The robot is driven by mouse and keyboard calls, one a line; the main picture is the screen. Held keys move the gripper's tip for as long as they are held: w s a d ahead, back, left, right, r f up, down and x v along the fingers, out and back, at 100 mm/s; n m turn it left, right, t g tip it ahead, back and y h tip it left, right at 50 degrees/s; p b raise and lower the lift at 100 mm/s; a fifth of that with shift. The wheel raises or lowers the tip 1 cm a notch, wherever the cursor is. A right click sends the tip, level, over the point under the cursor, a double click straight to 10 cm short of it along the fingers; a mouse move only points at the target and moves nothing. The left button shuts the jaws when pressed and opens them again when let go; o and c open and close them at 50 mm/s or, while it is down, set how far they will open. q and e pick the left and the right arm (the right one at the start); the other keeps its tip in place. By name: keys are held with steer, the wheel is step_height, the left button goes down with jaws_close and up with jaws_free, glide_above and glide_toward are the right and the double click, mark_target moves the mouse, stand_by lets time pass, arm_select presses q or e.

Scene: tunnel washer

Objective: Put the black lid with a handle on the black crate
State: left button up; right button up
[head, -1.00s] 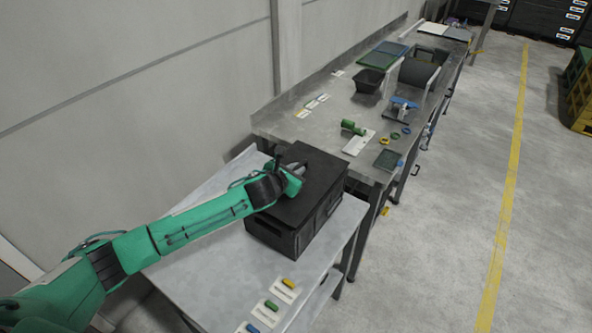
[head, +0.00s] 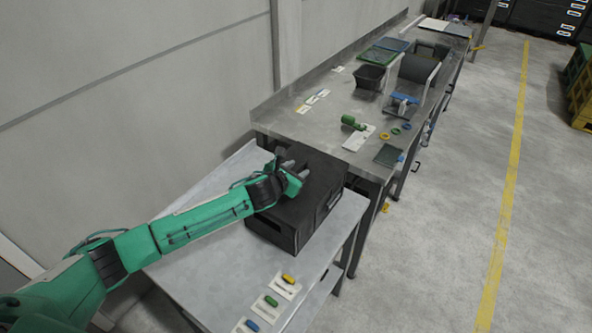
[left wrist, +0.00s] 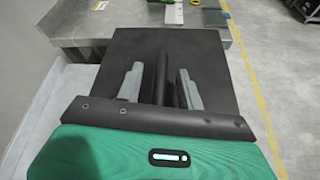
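The black lid (head: 322,174) lies flat on top of the black crate (head: 272,233), which stands on the grey side table. In the left wrist view the lid (left wrist: 207,62) fills the middle, with its upright bar handle (left wrist: 161,75) running away from me. My left gripper (head: 297,170) is over the lid. Its two fingers (left wrist: 160,86) stand on either side of the handle with a gap on each side, so it is open around the handle and not clamped on it. The crate is hidden under the lid in the wrist view. My right gripper is out of view.
The side table (head: 205,257) carries a row of small coloured pieces on white cards (head: 271,302) at its front. A long metal bench (head: 310,125) beyond holds a black bin (head: 370,78), a green cylinder (head: 352,123) and trays. The floor to the right is clear.

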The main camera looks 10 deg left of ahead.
arm_select(q)
steer(key=b+v, duration=0.2)
steer(key=v, duration=1.2)
steer(key=shift+d+b, duration=0.1)
steer(key=shift+b, duration=0.2)
steer(key=shift+f, duration=0.1)
